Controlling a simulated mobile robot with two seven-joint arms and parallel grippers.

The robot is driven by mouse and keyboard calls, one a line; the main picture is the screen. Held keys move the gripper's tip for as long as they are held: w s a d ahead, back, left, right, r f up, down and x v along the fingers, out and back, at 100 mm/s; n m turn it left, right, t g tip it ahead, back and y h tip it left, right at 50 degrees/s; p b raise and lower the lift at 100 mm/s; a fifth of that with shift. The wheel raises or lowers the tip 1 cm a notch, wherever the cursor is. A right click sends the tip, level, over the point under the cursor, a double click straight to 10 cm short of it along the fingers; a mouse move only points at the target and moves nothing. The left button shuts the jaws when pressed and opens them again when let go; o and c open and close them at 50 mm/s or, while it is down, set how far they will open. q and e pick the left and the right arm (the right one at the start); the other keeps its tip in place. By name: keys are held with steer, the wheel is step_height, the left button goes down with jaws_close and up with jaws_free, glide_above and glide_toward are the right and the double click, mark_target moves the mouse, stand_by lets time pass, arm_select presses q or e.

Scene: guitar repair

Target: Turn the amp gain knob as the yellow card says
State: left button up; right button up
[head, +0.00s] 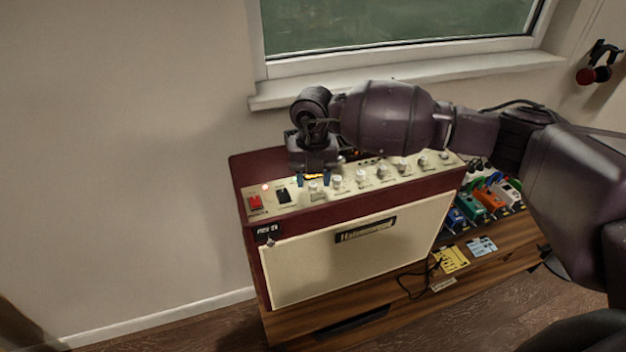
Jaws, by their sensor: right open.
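The amp (342,260) is dark red with a cream front grille and stands on a wooden cabinet. Its cream top panel carries a red switch, a black switch and a row of pale knobs. My right gripper (314,182) is open and points down over the left end of the knob row. Its fingertips are close to the leftmost knob (314,190); I cannot tell whether they touch it. Knob labels are unreadable. My left gripper is not in view.
Several coloured pedals (489,202) stand on the cabinet (505,262) to the right of the amp. A black cable (412,287) hangs near the amp's right side. The window sill (400,78) is behind my arm.

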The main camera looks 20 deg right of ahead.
mark_target(313, 184)
step_height(313, 184, up, 10)
steer(key=shift+f+b, duration=0.2)
steer(key=shift+b, duration=0.1)
stand_by(0.3)
